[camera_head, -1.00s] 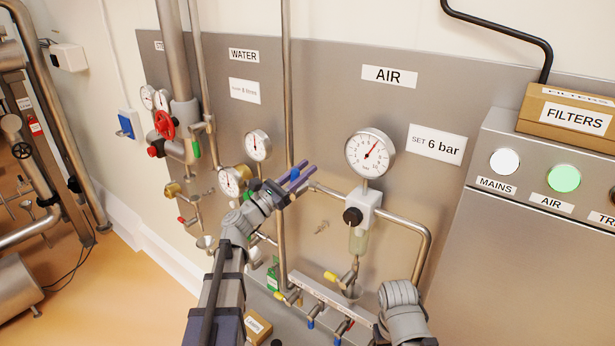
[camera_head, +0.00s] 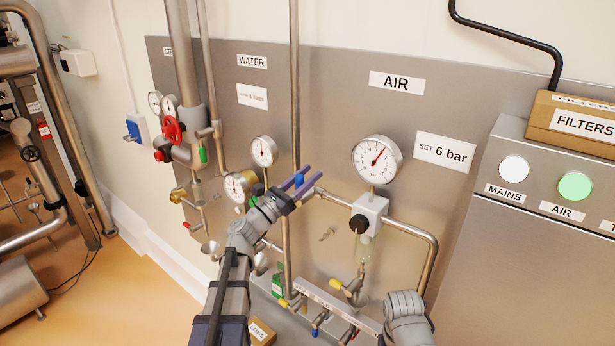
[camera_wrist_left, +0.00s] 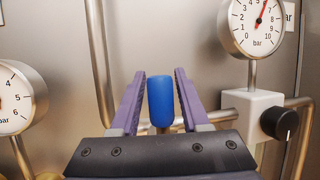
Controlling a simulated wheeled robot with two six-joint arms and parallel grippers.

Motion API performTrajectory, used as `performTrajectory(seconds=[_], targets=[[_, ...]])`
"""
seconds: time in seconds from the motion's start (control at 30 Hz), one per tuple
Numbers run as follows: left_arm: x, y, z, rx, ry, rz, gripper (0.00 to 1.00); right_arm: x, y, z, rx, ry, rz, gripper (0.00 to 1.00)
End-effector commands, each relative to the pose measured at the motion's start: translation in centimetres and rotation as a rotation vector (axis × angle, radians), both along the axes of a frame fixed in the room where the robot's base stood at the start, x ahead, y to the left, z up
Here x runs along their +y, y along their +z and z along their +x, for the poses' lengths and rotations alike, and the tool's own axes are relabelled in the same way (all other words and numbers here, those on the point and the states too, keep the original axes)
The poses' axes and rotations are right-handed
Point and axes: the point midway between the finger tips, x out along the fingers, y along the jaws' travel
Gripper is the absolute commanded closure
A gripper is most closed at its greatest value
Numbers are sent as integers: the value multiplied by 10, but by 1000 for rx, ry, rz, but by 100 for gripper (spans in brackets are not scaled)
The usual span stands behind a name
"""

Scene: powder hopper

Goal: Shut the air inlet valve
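The blue lever handle (camera_head: 299,180) is on the pipework left of the air gauge, close to a vertical pipe. It stands upright in the left wrist view (camera_wrist_left: 160,101). My left gripper (camera_head: 302,178) is at the handle. Its two purple fingers (camera_wrist_left: 161,100) stand either side of the handle, with a narrow gap on each side, so it looks open around it. The valve body behind the handle is mostly hidden. Part of my right arm shows at the lower right of the head view; its gripper is out of view.
The air gauge (camera_head: 377,160) and regulator with a black knob (camera_head: 360,224) are right of the handle. A smaller gauge (camera_head: 263,151) is close on the left. A yellow-handled valve (camera_head: 337,285) and labelled manifold (camera_head: 338,304) sit below. The control cabinet (camera_head: 520,260) is at right.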

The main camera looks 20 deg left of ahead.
Motion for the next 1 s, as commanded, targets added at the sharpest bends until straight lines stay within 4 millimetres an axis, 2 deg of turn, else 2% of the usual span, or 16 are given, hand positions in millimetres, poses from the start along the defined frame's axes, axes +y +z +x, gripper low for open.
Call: performTrajectory(seconds=[0.03,0.1,0.37,0.8,1.0], targets=[[0,0,0,0,0,0,47,0,0,0,0,0,0,100],[0,0,0,-1,0,-1,41,0,0,0,0,0,0,100],[1,0,-1,-1,0,0,41,0,-1,0,0,0,0,100],[31,-26,-50,-1,4,0,41,0,-27,0,0,5,-1,100],[38,-30,-60,-1,0,-1,41,0,-30,0,0,5,-1,100]])
